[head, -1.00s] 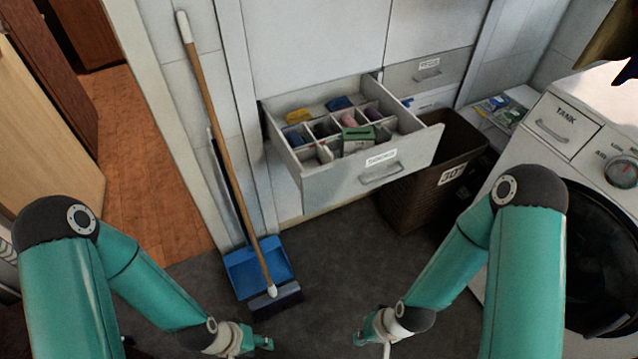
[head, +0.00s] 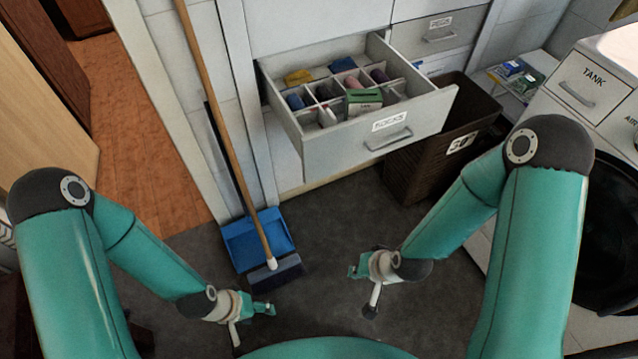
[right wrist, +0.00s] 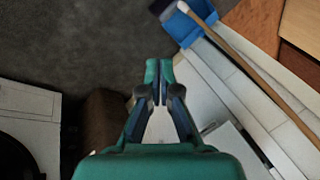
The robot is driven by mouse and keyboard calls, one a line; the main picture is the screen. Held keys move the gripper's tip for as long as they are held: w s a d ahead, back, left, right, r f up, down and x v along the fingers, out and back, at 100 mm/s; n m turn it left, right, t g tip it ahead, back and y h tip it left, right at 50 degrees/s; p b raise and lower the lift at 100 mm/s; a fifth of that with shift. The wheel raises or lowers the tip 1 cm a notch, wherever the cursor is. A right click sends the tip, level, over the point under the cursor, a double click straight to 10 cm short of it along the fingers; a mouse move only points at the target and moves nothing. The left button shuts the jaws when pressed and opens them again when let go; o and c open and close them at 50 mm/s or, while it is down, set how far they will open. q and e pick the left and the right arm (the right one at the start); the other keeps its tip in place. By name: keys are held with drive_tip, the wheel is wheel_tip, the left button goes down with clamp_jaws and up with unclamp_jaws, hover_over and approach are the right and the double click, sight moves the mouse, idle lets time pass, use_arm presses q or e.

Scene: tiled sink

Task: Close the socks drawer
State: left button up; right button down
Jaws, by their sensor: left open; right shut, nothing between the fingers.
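The socks drawer (head: 345,146) is pulled well out of the white cabinet in the head view, with a "SOCKS" label and a metal handle (head: 388,139) on its front. It holds rolled socks in several compartments and a green and white box (head: 363,101). My left gripper (head: 270,309) is open and empty, low at the left in front of the dustpan. My right gripper (head: 354,271) is shut and empty, below the drawer front and apart from it. In the right wrist view, my right gripper (right wrist: 158,68) has its fingers together over the dark floor.
A brown wicker basket (head: 405,178) stands under the drawer's right end. A blue dustpan (head: 246,243) and a broom (head: 228,140) lean at the cabinet's left. The washing machine (head: 590,90) stands at the right. Dark floor (head: 330,225) is clear below the drawer.

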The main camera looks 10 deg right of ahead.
sight(314, 166)
drive_tip(key=w+f+m+t+b, duration=0.2)
drive_tip(key=w+t+b, duration=0.1)
drive_tip(key=w+b, duration=0.35)
use_arm(q)
wheel_tip(314, 166, down, 34)
drive_tip(key=b, duration=2.5)
use_arm(e)
drive_tip(key=w+a+r+m+t+y, duration=0.2)
drive_tip(key=w+r+m+t+y, duration=0.15)
drive_tip(key=r+m+t, duration=0.6)
drive_tip(key=shift+n+t+h, duration=0.45)
drive_tip(key=shift+n+t, duration=0.2)
drive_tip(key=p+x, duration=0.4)
drive_tip(key=p, duration=0.1)
drive_tip(key=p+x, duration=1)
drive_tip(key=shift+d+r, duration=0.15)
drive_tip(key=shift+r, duration=0.2)
drive_tip(key=shift+w+f, duration=0.1)
drive_tip(key=shift+w, duration=0.25)
use_arm(q)
wheel_tip(314, 166, up, 15)
